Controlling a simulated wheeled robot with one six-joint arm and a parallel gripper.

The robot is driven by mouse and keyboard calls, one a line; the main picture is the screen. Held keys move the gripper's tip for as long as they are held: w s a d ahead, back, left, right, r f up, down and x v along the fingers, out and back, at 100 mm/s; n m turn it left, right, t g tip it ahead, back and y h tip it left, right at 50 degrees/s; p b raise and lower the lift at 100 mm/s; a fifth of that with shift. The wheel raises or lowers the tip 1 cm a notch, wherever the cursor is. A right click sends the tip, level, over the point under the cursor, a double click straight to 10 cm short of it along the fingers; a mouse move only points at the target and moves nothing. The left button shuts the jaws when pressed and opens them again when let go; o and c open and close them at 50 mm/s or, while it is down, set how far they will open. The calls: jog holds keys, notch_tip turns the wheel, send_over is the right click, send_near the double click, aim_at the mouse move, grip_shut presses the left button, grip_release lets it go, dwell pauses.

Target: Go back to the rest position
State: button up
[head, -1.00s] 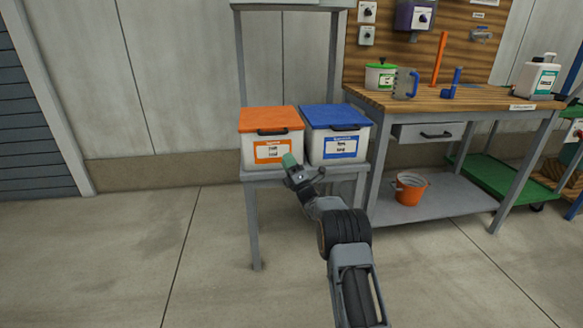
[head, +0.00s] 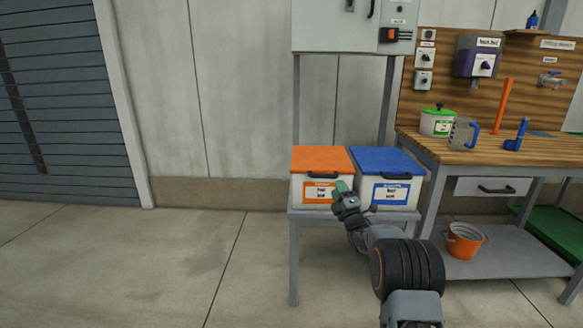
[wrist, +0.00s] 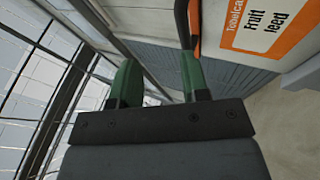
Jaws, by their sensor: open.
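My gripper (head: 341,188) is raised in front of the grey stand, its tips overlapping the orange-lidded bin in the head view. In the wrist view my gripper (wrist: 160,82) shows two green fingers spread apart with nothing between them. The white bin with the orange lid (head: 321,160) stands on the left of the stand. Its orange label, reading "Fruit feed", shows in the wrist view (wrist: 262,25). I cannot tell from the head view how far the fingers are from the bin.
A blue-lidded bin (head: 388,160) stands beside the orange one on the grey stand (head: 294,260). A wooden workbench (head: 500,150) is at the right, with an orange bucket (head: 465,240) on its lower shelf. A grey cabinet (head: 340,30) is above. Open floor (head: 150,260) lies at the left.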

jog(key=s+r+m+g+h+p, duration=0.2)
jog(key=s+r+m+p, duration=0.2)
jog(key=r+p, duration=0.15)
jog(key=s+a+r+m+g+h+p, duration=0.1)
jog(key=s+r+m+g+h+p, duration=0.2)
jog(key=r, duration=0.4)
jog(key=s+r+m+g+p, duration=0.2)
jog(key=s+r+m+p, duration=0.25)
jog(key=r, duration=0.25)
jog(key=s+a+r+m+g+p, duration=0.1)
jog(key=s+r+m+g+p, duration=0.1)
jog(key=s, duration=0.8)
jog(key=s+a+r+m+g+p, duration=0.2)
jog(key=s+m+g+p, duration=0.2)
jog(key=s+p, duration=0.5)
jog(key=s+a+r+m+g+p, duration=0.1)
jog(key=s+g+p, duration=0.5)
jog(key=s, duration=0.7)
jog(key=r+m, duration=0.1)
jog(key=m, duration=0.1)
jog(key=shift+a+m, duration=0.3)
jog(key=shift+m, duration=0.05)
